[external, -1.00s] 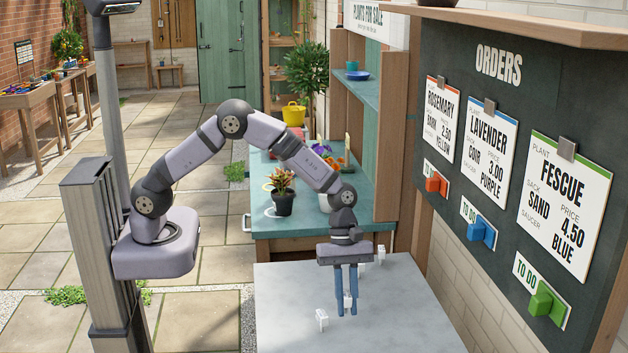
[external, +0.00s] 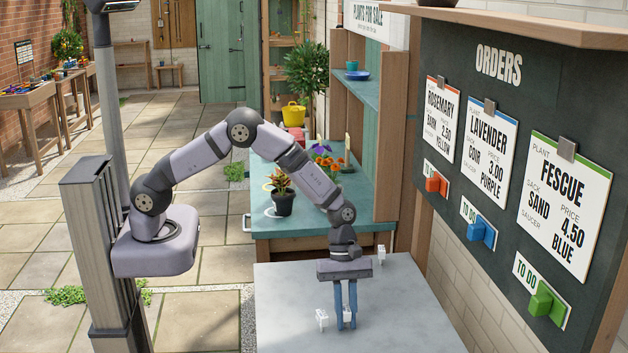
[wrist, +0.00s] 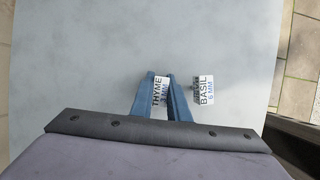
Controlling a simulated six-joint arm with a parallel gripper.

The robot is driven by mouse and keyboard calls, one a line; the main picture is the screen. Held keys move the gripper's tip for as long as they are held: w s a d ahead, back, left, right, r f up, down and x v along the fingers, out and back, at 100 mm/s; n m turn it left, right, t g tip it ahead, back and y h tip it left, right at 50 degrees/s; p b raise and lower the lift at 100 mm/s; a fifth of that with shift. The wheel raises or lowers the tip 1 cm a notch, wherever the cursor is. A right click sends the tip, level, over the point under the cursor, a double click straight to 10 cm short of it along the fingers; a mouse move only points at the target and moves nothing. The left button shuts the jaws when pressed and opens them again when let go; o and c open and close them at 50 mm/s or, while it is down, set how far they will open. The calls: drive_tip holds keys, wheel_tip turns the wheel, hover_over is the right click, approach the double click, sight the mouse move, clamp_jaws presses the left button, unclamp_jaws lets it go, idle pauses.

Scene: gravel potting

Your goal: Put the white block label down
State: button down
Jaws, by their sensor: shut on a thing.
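My gripper (external: 345,324) points down over the grey tabletop (external: 290,285), shut on a small white block label (external: 347,316). In the wrist view this label reads THYME (wrist: 159,92) and sits between the blue fingers (wrist: 166,98). It is at or just above the tabletop; I cannot tell whether it touches. A second white block label, reading BASIL (wrist: 204,90), stands apart from the fingers on the right in the wrist view. It shows just left of my gripper in the external view (external: 321,318).
Another white block (external: 381,252) stands near the back of the grey table. A green bench (external: 300,222) with potted plants is behind. The orders board (external: 490,130) is on the right. The front right of the table looks clear.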

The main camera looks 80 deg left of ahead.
drive_tip(key=c, duration=1.7)
unclamp_jaws()
drive_tip(key=b+v, duration=0.1)
drive_tip(key=v, duration=1.1)
drive_tip(key=s+a+m+y, duration=0.1)
drive_tip(key=s+a+m, duration=0.3)
drive_tip(key=s+m, duration=0.2)
drive_tip(key=s+a+f+m+y, duration=0.1)
drive_tip(key=s+a+m+y, duration=0.1)
drive_tip(key=s+a+m, duration=0.3)
drive_tip(key=s+a+m+y, duration=0.1)
drive_tip(key=s+a+m, duration=0.4)
drive_tip(key=s, duration=0.7)
drive_tip(key=shift+s+f+m, duration=0.15)
drive_tip(key=shift+s+m, duration=0.15)
drive_tip(key=shift+m, duration=0.5)
drive_tip(key=shift+o, duration=0.6)
drive_tip(key=shift+s+f, duration=0.1)
drive_tip(key=shift+s, duration=0.1)
